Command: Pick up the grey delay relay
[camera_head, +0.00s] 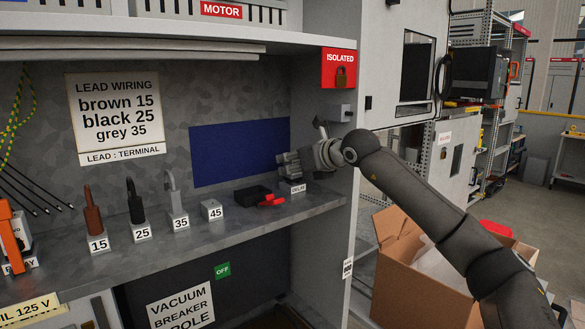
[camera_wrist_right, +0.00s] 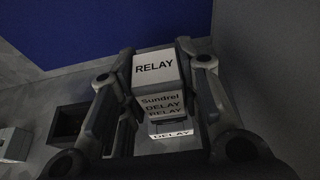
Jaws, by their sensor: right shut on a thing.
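The delay relay (camera_wrist_right: 155,68) is a pale grey block with "RELAY" on one face and "Sundrel DELAY RELAY" on another. In the right wrist view it sits between the two fingers of my right gripper (camera_wrist_right: 158,80), which is shut on it. In the head view my right gripper (camera_head: 289,162) is at the right end of the cabinet shelf, above the DELAY label (camera_head: 298,188), and the relay is hard to make out there. I cannot tell whether the relay touches the shelf. My left gripper is not in view.
The cabinet side wall (camera_head: 352,215) is close right of the gripper. A cardboard box (camera_head: 410,270) stands outside.

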